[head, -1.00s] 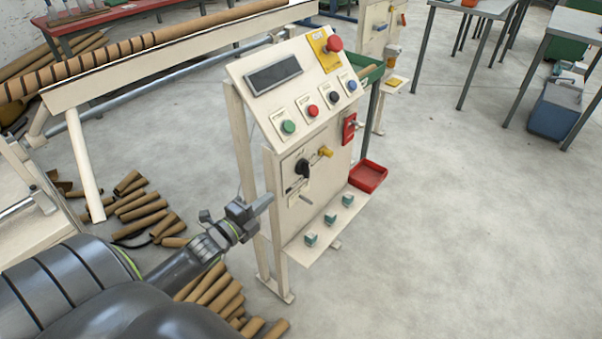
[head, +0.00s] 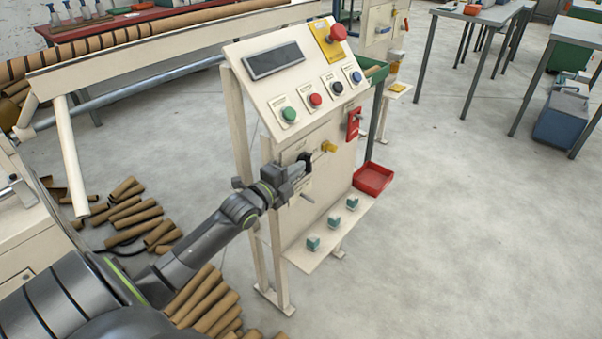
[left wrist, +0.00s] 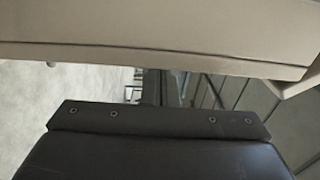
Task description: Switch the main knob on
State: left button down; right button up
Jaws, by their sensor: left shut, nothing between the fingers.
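The control stand (head: 322,135) is a cream panel with a sloped button face on top. The black main knob (head: 305,158) is on its upright front, mostly hidden behind my left gripper (head: 300,172). My left gripper is shut with nothing in it, and its tip is in front of or at the knob; I cannot tell whether they touch. The knob's setting is not readable. In the left wrist view a cream surface (left wrist: 150,35) fills the top and the knob does not show. My right gripper is not in view.
A yellow knob (head: 329,147) is right of the black one, and a metal lever (head: 307,197) is below. A red switch (head: 353,124) and red tray (head: 373,178) are at the right side. Cardboard tubes (head: 205,298) lie on the floor. Open floor (head: 460,230) is to the right.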

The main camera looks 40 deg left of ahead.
pick_arm(q)
jog(key=shift+w, duration=0.95)
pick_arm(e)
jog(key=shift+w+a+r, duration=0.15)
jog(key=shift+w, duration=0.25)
